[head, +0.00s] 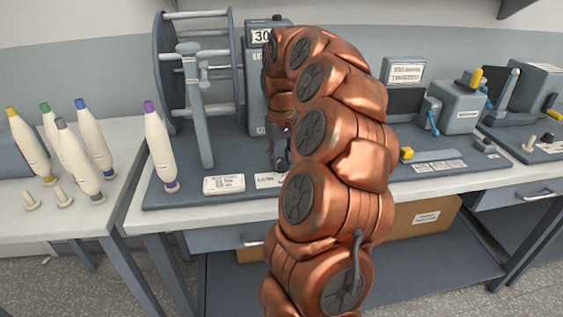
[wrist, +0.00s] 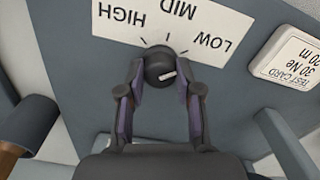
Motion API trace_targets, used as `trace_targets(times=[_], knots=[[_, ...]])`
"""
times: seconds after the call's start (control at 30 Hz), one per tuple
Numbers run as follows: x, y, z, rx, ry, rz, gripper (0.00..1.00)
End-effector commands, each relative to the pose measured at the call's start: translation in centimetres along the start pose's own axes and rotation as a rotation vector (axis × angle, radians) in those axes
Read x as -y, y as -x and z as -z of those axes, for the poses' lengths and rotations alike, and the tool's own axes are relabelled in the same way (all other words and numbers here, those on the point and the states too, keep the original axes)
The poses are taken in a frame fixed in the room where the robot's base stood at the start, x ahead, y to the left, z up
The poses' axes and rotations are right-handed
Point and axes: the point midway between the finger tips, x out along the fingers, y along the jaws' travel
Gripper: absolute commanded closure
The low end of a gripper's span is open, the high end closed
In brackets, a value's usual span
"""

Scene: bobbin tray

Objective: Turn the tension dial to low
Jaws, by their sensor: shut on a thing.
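The tension dial (wrist: 158,62) is a small dark round knob on a grey panel in the wrist view. A white label (wrist: 172,22) above it reads HIGH, MID and LOW, upside down, with LOW on the right. A short white mark shows on the knob's lower right side, slanting slightly up to the right; which tick it lines up with is hard to tell. My gripper (wrist: 160,82) is shut on the dial, one finger on each side. In the head view my copper arm hides the dial and most of the gripper.
A white test card block (wrist: 291,57) lies right of the dial; a white block also shows on the base plate in the head view (head: 223,184). A grey reel frame (head: 196,100) stands left of my arm. Several bobbins, one purple-tipped (head: 160,148), stand farther left.

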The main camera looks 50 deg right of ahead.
Motion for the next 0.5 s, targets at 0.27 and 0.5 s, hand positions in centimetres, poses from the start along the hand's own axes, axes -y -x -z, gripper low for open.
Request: trace_targets(times=[0.27,0.5], knots=[[0.01,-0.04,-0.06,0.003,-0.013,0.001,1.0],[0.01,-0.05,-0.06,0.003,-0.012,0.001,0.61]])
